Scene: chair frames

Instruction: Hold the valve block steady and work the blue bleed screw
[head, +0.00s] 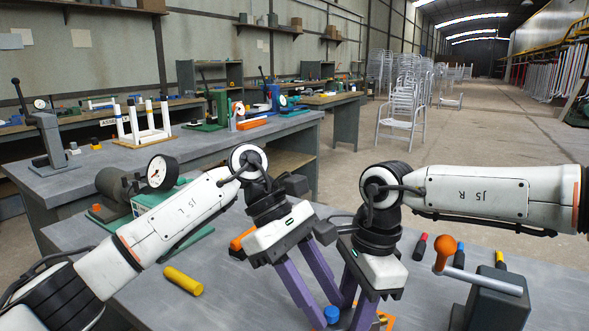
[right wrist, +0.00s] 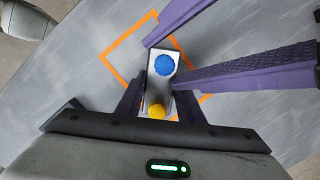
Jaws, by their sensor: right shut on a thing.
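The valve block is a small grey-white block (right wrist: 157,88) in the right wrist view, with a blue bleed screw (right wrist: 164,65) at its far end and a yellow cap (right wrist: 157,111) at its near end. The blue screw also shows in the head view (head: 331,314). My right gripper (right wrist: 158,104) is shut on the block near the yellow end, one purple finger on each side. My left gripper (right wrist: 162,66) has its two purple fingers apart, on either side of the blue screw. In the head view, the fingers hide most of the block.
An orange square outline (right wrist: 117,69) is marked on the table around the block. A yellow cylinder (head: 183,281) lies to the left. A gauge (head: 161,172) stands at back left.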

